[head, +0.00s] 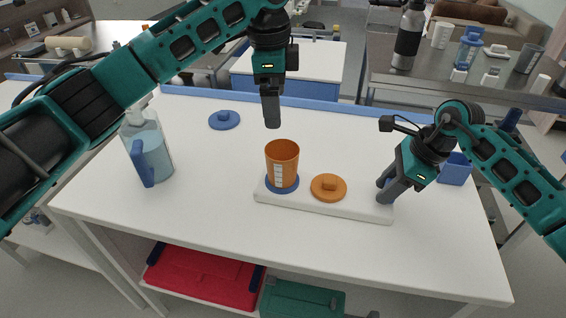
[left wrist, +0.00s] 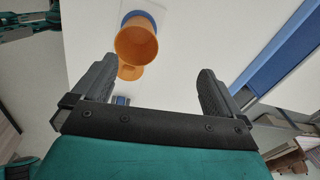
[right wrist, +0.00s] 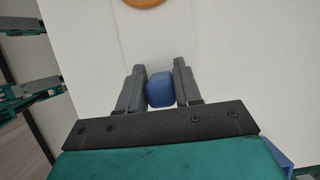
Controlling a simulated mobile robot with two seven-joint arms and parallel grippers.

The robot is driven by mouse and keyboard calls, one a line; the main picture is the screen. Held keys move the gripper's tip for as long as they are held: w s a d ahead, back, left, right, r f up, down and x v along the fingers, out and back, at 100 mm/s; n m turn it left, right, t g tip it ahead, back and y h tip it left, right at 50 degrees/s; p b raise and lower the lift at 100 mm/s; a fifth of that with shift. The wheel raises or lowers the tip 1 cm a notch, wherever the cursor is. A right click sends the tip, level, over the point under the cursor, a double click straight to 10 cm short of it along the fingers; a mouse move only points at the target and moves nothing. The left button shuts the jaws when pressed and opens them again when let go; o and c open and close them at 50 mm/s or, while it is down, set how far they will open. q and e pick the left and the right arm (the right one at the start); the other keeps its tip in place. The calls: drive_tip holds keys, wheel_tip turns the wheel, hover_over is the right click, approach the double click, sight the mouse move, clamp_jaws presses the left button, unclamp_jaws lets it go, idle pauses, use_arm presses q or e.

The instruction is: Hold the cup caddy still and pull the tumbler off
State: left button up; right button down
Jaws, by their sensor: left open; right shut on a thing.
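The cup caddy (head: 330,207) is a low white board on the table. An orange tumbler (head: 282,160) with a pale scale stands upright at its left end, on a blue round base (head: 283,188). My left gripper (head: 271,120) is open and empty above the tumbler; the left wrist view shows the tumbler (left wrist: 136,42) beyond the fingertips, not between them. My right gripper (head: 386,192) is at the caddy's right end, shut on a blue handle (right wrist: 160,89) in the right wrist view. The handle is hidden in the head view.
An orange lid (head: 328,188) with a knob lies on the caddy right of the tumbler. A blue lid (head: 224,120) lies at the back left. A clear jug (head: 148,147) with a blue handle stands at the left. A blue box (head: 456,168) is at the right. The table front is clear.

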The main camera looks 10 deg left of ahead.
sight(282, 153)
drive_tip(key=shift+s+f, duration=0.1)
drive_tip(key=shift+f, duration=0.15)
use_arm(q)
drive_tip(key=f, duration=0.4)
drive_tip(key=s+d+f+m, duration=0.1)
drive_tip(key=f, duration=0.3)
drive_tip(key=s+d+f+m+g, duration=0.1)
drive_tip(key=f, duration=0.3)
drive_tip(key=shift+s+f, duration=0.25)
drive_tip(key=shift+f, duration=0.1)
drive_tip(key=c, duration=1.2)
drive_tip(key=shift+r, duration=3.2)
drive_tip(key=shift+c, duration=0.4)
use_arm(e)
drive_tip(key=shift+d, duration=0.1)
use_arm(q)
drive_tip(key=shift+r, duration=1.1)
